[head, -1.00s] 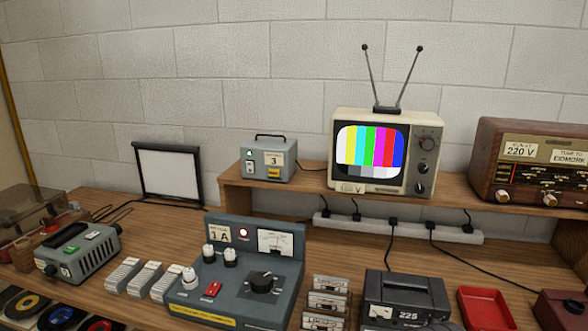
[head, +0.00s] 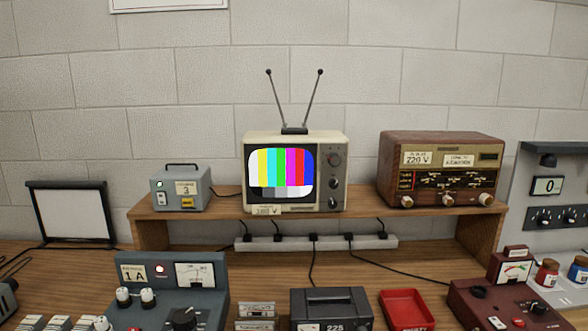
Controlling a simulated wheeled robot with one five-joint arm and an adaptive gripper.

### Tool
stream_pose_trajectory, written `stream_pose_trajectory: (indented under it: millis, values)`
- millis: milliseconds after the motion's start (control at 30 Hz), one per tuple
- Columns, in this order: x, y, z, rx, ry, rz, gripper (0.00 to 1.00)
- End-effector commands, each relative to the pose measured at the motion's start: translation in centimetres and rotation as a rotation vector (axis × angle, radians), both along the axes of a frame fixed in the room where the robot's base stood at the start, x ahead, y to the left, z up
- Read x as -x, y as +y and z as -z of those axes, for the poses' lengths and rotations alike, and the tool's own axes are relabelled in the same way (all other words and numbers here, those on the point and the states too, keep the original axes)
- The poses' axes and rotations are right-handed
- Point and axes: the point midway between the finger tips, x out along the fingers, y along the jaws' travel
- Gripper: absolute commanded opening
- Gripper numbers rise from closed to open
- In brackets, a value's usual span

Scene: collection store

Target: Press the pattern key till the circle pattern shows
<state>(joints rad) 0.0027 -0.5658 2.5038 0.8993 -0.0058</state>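The television (head: 252,140), cream-coloured with two antennas, stands on the raised wooden shelf in the head view. Its screen (head: 281,172) shows vertical colour bars with a grey strip below; no circle shows. To its left on the shelf is a small grey box (head: 168,204) with a handle, a label "3", a lit green lamp, a white switch and a small yellow patch. I cannot tell whether that patch is a key or a label. A cable runs from this box towards the television. My gripper is not in view.
A wooden radio (head: 392,178) stands right of the television. Below are a power strip (head: 300,243), a blue-grey console (head: 212,300), a dark case (head: 330,300), a red tray (head: 428,322) and a dark red meter unit (head: 470,300). A grey panel (head: 540,190) bounds the right.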

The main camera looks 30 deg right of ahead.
Motion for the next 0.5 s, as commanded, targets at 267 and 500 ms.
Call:
stream_pose_trajectory:
  millis: [267,500]
  values:
    - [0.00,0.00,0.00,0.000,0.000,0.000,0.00]
    - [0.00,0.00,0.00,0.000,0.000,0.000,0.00]
